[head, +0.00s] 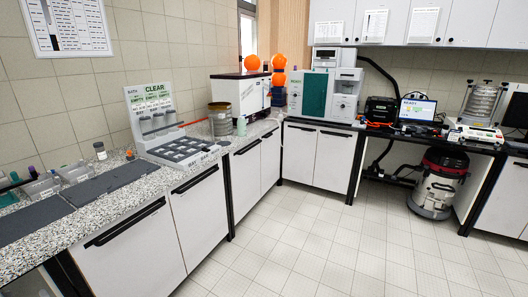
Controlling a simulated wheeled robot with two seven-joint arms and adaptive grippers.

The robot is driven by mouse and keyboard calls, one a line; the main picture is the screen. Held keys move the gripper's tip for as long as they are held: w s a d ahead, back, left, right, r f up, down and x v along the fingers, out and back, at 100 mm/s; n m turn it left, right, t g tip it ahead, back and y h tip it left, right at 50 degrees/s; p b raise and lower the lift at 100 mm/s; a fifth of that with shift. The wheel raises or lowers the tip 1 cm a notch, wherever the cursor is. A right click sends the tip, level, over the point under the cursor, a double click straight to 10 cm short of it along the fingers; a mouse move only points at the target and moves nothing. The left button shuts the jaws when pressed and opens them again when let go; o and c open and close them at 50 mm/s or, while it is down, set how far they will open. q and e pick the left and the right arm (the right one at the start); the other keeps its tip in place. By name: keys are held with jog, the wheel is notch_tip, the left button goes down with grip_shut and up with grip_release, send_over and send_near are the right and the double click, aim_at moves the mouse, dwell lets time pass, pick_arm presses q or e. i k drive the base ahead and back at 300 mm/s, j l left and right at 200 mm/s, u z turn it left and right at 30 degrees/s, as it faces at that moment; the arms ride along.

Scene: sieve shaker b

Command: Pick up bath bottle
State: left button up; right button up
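No gripper of mine shows in the head view. I cannot tell for sure which container is the bath bottle. A small grey bottle with a dark cap (100,151) stands upright on the speckled left counter, left of a pale stand marked BATH and CLEAR (148,107). A pale green bottle (241,126) stands upright farther back, beside a metal drum (220,121). Labels on both bottles are too small to read.
A dark slotted tray (180,149) lies before the stand. Dark mats (110,182) and small clear bins (72,172) occupy the near left counter. A vacuum cleaner (438,183) stands under the right bench. The tiled floor (310,245) is clear in the middle.

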aim_at(242, 121)
jog(key=i, duration=1.8)
jog(key=i+z, duration=0.25)
jog(key=i, duration=0.25)
jog(key=i+j+z, duration=0.25)
jog(key=i, duration=0.25)
jog(key=i+j+z, duration=0.25)
jog(key=i, duration=0.2)
